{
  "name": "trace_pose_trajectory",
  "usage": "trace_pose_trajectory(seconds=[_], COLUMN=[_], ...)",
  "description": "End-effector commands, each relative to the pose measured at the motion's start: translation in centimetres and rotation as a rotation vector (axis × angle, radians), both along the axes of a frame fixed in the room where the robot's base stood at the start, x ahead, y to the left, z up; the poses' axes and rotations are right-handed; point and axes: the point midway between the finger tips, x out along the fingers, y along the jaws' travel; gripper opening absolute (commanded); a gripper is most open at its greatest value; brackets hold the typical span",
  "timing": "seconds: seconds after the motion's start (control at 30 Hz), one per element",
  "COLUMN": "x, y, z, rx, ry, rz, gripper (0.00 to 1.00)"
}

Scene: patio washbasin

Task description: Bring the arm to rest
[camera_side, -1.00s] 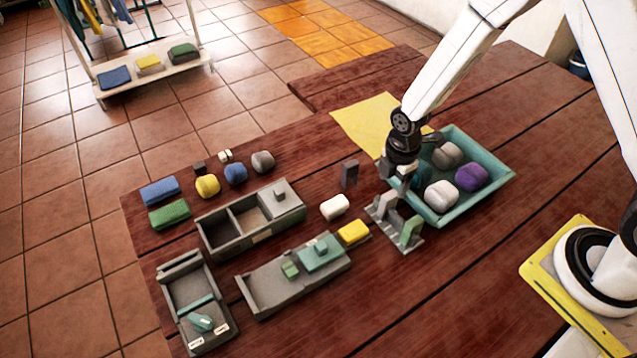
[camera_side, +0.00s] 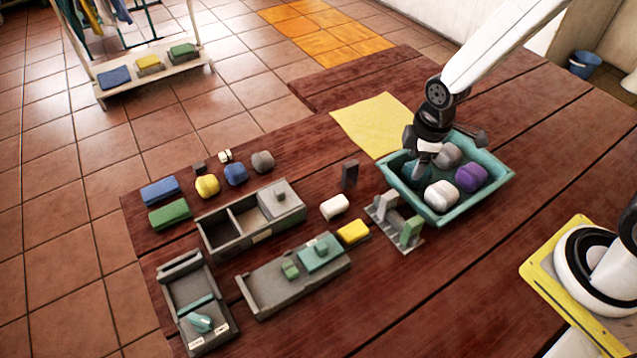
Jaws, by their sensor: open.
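My gripper (camera_side: 424,158) is over the left part of the teal basin (camera_side: 462,212), pointing down. Its jaws are open, though the fingertips are small and partly hidden in this view. The basin holds a grey soap-like piece (camera_side: 447,155), a purple one (camera_side: 471,178) and a white one (camera_side: 441,195). A teal piece (camera_side: 416,175) shows just below my gripper, at the basin's left side. I cannot tell whether the fingers touch it.
A yellow cloth (camera_side: 377,124) lies behind. Grey trays (camera_side: 250,243) and several small pieces fill the table's left. The table right of the basin is clear.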

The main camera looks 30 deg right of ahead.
Motion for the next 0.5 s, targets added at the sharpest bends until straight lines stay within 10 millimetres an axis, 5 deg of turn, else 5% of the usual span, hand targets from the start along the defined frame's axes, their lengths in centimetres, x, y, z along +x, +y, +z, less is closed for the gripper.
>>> trace_pose_trajectory(seconds=[0.5], x=[-5.1], y=[-2.4], z=[6.1], rx=[0.112], ry=[-0.100], rz=[-0.753], gripper=[0.72])
